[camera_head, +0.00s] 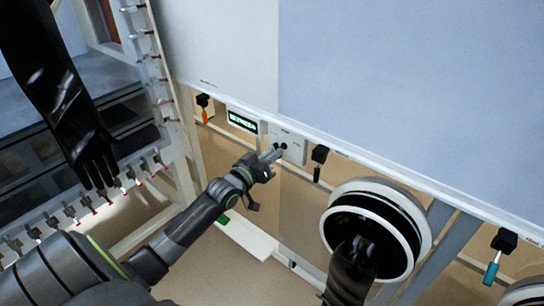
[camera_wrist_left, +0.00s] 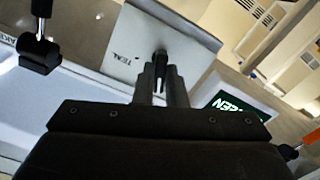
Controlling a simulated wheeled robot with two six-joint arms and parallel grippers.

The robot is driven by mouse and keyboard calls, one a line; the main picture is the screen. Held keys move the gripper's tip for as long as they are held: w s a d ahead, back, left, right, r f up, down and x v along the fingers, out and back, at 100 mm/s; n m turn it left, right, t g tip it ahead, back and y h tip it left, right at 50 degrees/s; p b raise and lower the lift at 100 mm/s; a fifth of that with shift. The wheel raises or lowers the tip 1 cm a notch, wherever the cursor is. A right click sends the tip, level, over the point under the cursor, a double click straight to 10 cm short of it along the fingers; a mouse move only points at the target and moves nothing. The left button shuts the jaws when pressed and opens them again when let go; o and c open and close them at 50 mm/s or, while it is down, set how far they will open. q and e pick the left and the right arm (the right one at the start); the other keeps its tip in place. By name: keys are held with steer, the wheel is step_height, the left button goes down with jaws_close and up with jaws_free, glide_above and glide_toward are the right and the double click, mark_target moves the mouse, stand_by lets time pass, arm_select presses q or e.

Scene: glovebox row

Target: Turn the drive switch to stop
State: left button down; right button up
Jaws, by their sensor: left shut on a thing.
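The drive switch is a small dark knob on a pale grey plate (camera_head: 294,151) on the rail below the large panel. In the left wrist view, the plate (camera_wrist_left: 128,45) carries small dark lettering, and the dark knob (camera_wrist_left: 160,58) stands out from it. My left gripper (camera_head: 277,152) reaches up to the plate from the lower left. Its fingers (camera_wrist_left: 159,82) are shut on the knob, one on each side. The fingers partly hide the knob, so its pointing direction is unclear. My right gripper is not in view.
A green-lit display (camera_head: 242,122) is just left of the plate; it also shows in the left wrist view (camera_wrist_left: 238,104). A black clip (camera_head: 320,154) hangs close to its right. A round white glove port (camera_head: 417,240) with a black glove is at lower right.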

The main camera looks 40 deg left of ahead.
arm_select(q)
steer(key=shift+m+b, duration=0.85)
steer(key=shift+m, duration=1.45)
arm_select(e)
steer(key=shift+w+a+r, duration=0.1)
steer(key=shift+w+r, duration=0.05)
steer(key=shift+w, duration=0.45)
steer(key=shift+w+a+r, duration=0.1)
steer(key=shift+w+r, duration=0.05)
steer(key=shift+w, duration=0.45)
arm_select(q)
steer(key=c, duration=1.5)
jaws_free()
